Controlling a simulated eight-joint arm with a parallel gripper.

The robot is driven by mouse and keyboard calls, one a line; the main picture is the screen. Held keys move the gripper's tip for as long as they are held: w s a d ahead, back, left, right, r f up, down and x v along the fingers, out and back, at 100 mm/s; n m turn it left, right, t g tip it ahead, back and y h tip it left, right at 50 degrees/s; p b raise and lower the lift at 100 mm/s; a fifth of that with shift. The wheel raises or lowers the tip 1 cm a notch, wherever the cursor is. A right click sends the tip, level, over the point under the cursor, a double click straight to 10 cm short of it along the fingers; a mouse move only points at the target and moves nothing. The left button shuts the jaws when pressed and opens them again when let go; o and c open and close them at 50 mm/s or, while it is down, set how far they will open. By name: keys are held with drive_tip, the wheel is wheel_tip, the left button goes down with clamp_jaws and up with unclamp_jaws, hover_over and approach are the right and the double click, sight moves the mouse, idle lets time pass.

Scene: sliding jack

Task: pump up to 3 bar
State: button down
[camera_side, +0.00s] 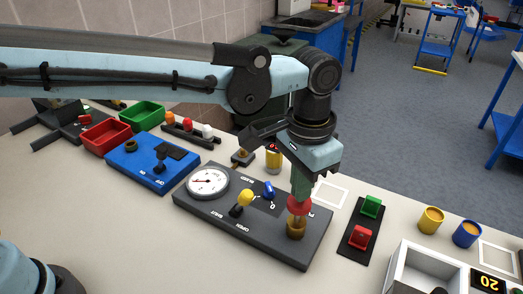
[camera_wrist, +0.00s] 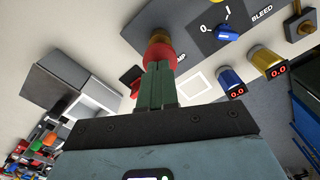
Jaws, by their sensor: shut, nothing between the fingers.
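A dark panel (camera_side: 258,239) on the bench carries a white round gauge (camera_side: 208,181); its needle reading is too small to tell. A pump with a red knob (camera_side: 298,205) and a brass base (camera_side: 296,229) stands at its right end. A yellow-handled valve (camera_side: 243,199) is by the OPEN and SHUT marks, and a blue bleed knob (camera_side: 268,189) is between it and the pump. My gripper (camera_side: 300,196) is shut and empty, with its green fingertips at the top of the red knob. In the wrist view the red knob (camera_wrist: 158,57) appears just beyond the fingertips (camera_wrist: 160,70); contact is unclear.
A blue panel (camera_side: 151,165) lies left of the dark panel. Red (camera_side: 105,136) and green (camera_side: 142,115) bins are behind it. A black switch plate (camera_side: 361,231), yellow (camera_side: 431,219) and blue (camera_side: 466,234) cups and a grey box (camera_side: 406,271) are at the right.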

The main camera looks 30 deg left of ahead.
drive_tip(key=shift+f, duration=0.7)
idle(0.3)
drive_tip(key=shift+r, duration=0.25)
idle(0.5)
drive_tip(key=shift+r, duration=3)
